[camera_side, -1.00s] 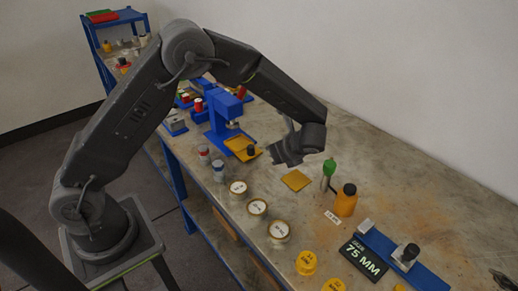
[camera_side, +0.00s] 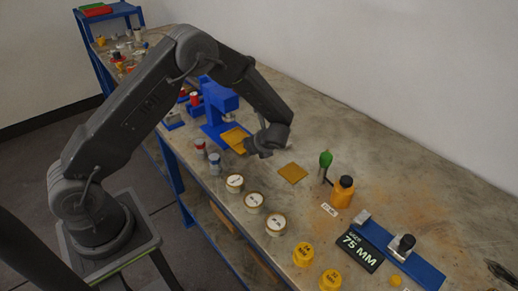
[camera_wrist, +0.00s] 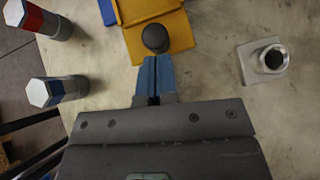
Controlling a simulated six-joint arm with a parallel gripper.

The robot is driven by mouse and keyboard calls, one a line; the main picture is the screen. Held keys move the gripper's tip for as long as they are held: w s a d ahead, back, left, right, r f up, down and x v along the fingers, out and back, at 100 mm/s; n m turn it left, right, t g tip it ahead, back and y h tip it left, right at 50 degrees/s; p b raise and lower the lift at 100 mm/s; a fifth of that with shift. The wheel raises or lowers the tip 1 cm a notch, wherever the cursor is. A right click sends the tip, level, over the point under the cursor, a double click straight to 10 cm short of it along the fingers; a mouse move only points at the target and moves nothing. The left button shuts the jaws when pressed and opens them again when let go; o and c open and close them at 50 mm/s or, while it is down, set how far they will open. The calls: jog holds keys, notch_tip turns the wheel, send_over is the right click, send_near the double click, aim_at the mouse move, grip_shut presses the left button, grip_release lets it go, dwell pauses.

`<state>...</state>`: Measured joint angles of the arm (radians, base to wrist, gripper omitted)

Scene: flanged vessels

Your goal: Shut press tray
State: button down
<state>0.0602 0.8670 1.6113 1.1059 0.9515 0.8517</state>
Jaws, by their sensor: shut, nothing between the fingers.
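The blue press (camera_side: 219,103) stands on the bench, with its yellow tray (camera_side: 234,137) sticking out toward my gripper (camera_side: 251,147). In the wrist view the tray (camera_wrist: 178,28) lies at the top centre and carries a dark round knob (camera_wrist: 155,38). My gripper's blue fingers (camera_wrist: 154,62) are shut and empty, with their tips just in front of the knob. I cannot tell whether they touch it. In the side view my gripper hides the knob.
Two cans with pale hexagonal tops, one red (camera_wrist: 45,20) and one blue (camera_wrist: 52,91), stand left of the tray. A metal flanged piece (camera_wrist: 262,60) stands to the right. Round white-topped tins (camera_side: 254,202) and an orange bottle (camera_side: 342,192) stand nearer on the bench.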

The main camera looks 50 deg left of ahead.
aim_at(244, 137)
jog(key=shift+a, duration=0.2)
jog(key=shift+a, duration=2.15)
